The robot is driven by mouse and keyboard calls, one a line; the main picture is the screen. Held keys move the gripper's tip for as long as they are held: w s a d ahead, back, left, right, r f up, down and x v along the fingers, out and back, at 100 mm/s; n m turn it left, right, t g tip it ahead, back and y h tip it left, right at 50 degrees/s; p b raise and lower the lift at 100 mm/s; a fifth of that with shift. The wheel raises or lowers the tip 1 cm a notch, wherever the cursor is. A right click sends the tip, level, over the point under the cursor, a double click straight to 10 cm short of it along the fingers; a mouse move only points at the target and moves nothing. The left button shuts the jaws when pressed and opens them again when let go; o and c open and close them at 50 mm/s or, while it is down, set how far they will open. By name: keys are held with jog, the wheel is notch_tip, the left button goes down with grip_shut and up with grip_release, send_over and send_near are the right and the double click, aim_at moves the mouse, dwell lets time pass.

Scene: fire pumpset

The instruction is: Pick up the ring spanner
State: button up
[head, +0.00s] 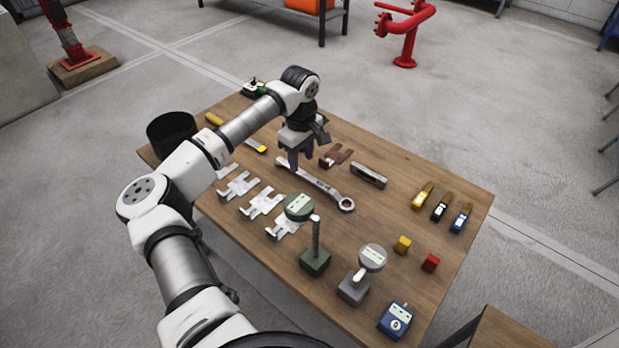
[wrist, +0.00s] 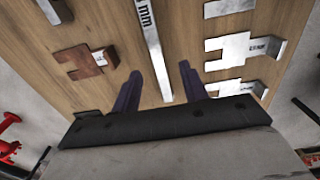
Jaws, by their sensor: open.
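The ring spanner (head: 325,189) is a long silver tool lying flat on the wooden table, with a ring end towards the right. In the wrist view its shank (wrist: 151,38) runs up between my fingers, with "mm" lettering on it. My gripper (head: 301,163) is over the left part of the spanner, pointing down. In the wrist view my gripper (wrist: 160,72) is open and empty, one purple finger on each side of the shank. I cannot tell how high the fingertips are above the table.
A rust-brown plate (head: 337,156) and a grey block (head: 368,175) lie right of the gripper. Several silver plates (head: 262,203) lie at left. A green dial gauge (head: 315,260) and a grey one (head: 354,290) stand in front.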

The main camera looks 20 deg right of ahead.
aim_at(302, 173)
jog(key=shift+w+f+p, duration=0.15)
jog(key=shift+f+p, duration=0.2)
jog(key=shift+f, duration=1.1)
jog(key=shift+w+f+p, duration=0.1)
jog(key=shift+f+p, duration=0.2)
jog(key=shift+f, duration=1.1)
grip_shut()
jog(key=shift+d, duration=0.1)
